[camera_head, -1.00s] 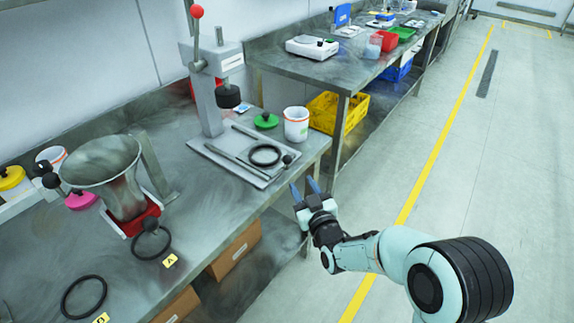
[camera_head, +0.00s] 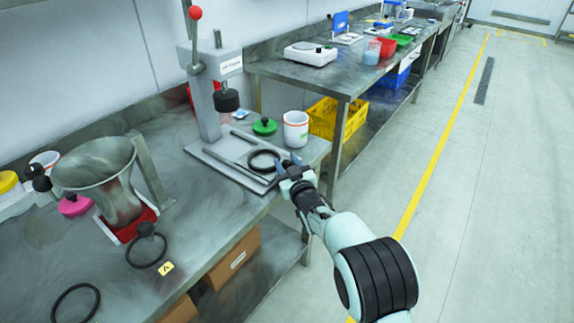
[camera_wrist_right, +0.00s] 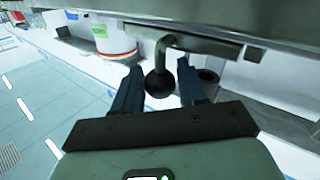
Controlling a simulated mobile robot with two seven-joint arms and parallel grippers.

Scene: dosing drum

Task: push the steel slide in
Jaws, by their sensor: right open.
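The steel slide (camera_head: 241,152) lies between two rails on the base of the lever press, with a black ring (camera_head: 251,167) on it. In the right wrist view its black ball knob (camera_wrist_right: 159,84) hangs from a bent metal stem below a grey steel edge. My right gripper (camera_head: 282,165) is at the front end of the slide in the head view and hides the knob there. In the wrist view the open gripper (camera_wrist_right: 159,68) has one finger on each side of the knob, with gaps showing. My left gripper is not in view.
A white cup (camera_head: 296,130) and a green-lidded item (camera_head: 264,127) stand close beside the press base. The press column (camera_head: 205,105) rises behind. A steel funnel (camera_head: 100,170) stands on the left. The aisle floor on the right is clear.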

